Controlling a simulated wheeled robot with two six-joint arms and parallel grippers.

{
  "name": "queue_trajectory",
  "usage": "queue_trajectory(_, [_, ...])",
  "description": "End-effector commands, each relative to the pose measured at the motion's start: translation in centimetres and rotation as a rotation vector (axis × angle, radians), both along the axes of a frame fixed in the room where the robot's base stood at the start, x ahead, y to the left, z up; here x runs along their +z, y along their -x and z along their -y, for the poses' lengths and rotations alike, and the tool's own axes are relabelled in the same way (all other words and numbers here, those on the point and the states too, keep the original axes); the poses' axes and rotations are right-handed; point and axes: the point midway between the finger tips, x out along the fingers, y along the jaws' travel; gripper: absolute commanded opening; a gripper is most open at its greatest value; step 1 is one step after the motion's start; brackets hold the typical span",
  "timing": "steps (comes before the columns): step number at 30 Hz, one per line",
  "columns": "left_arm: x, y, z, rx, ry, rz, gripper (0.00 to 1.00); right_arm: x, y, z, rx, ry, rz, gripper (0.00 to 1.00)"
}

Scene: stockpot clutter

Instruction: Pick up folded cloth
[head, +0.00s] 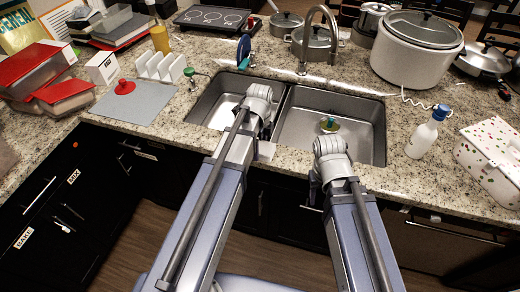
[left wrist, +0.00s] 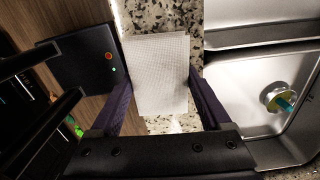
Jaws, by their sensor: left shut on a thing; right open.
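The folded cloth (left wrist: 160,65) is a pale, flat rectangle at the counter's front edge in the left wrist view. Only a small part of the cloth (head: 267,151) shows beside my left arm in the head view. My left gripper (left wrist: 158,88) is shut on the cloth, with one dark finger at each side of it. In the head view my left wrist (head: 258,104) hides the fingers. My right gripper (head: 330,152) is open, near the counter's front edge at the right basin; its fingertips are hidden.
A spray bottle (head: 424,137) and speckled box (head: 492,155) stand right. A grey mat (head: 150,101) lies left.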

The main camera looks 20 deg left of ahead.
Motion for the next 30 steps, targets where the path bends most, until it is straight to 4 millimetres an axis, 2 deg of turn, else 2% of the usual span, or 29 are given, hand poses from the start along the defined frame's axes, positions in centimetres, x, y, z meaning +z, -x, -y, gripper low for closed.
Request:
queue_trajectory(1, [0.0, 0.0, 0.0, 0.0, 0.0, 0.0, 0.59, 0.0, 0.0, 0.0, 0.0, 0.0, 0.0, 0.5])
queue_trajectory(10, [0.0, 0.0, 0.0, 0.0, 0.0, 0.0, 0.26, 0.0, 0.0, 0.0, 0.0, 0.0, 0.0, 0.5])
queue_trajectory(22, [0.6, 0.0, 0.0, 0.0, 0.0, 0.0, 0.25, 0.6, 0.0, 0.0, 0.0, 0.0, 0.0, 0.5])
queue_trajectory(30, [3.4, 0.0, 0.0, 0.0, 0.0, 0.0, 0.25, 3.4, 0.0, 0.0, 0.0, 0.0, 0.0, 0.5])
